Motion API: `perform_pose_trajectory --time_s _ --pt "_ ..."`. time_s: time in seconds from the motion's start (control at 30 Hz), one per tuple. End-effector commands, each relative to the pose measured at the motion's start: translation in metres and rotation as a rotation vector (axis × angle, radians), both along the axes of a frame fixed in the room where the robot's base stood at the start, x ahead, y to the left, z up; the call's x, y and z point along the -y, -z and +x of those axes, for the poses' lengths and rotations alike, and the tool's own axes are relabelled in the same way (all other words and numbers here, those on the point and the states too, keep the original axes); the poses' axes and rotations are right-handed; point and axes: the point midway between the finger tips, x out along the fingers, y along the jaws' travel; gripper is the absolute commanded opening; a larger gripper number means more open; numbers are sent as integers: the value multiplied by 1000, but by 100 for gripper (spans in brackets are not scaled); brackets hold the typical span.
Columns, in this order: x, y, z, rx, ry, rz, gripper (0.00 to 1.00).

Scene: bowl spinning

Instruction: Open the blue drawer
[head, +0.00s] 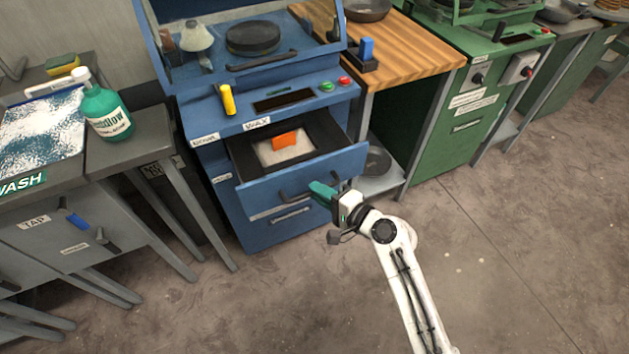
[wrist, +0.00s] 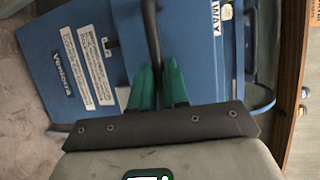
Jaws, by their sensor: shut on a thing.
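The blue drawer (head: 258,196) is pulled out of the blue cabinet (head: 222,122). Its open top shows a dark tray with a pale patch and an orange block (head: 285,144) inside. The drawer's dark bar handle (head: 292,195) runs across its front. My gripper (head: 322,188), with green fingers, is at the right end of this handle. In the wrist view the dark handle (wrist: 152,40) runs down between the two green fingers (wrist: 159,80), which are shut on it.
A grey table with a green bottle (head: 106,108) stands left of the cabinet. A wooden-topped bench (head: 420,48) and a green cabinet (head: 445,125) stand to the right. A yellow-handled tool (head: 228,99) is on the cabinet ledge. The floor (head: 250,300) in front is clear.

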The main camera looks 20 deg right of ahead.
Motion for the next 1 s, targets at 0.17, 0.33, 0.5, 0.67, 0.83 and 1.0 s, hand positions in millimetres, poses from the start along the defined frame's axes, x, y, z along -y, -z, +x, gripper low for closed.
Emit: perform_pose_trajectory --time_s 0.17,0.33,0.5,0.67,0.83,1.0 --pt "0 1 -34 -3 1 0 0" --pt "0 1 -56 -2 0 0 0" --pt "0 1 -67 -2 1 -1 0" --pt "0 1 -71 -1 0 0 0" --pt "0 1 -71 -1 0 0 0" --pt "0 1 -71 -1 0 0 19"
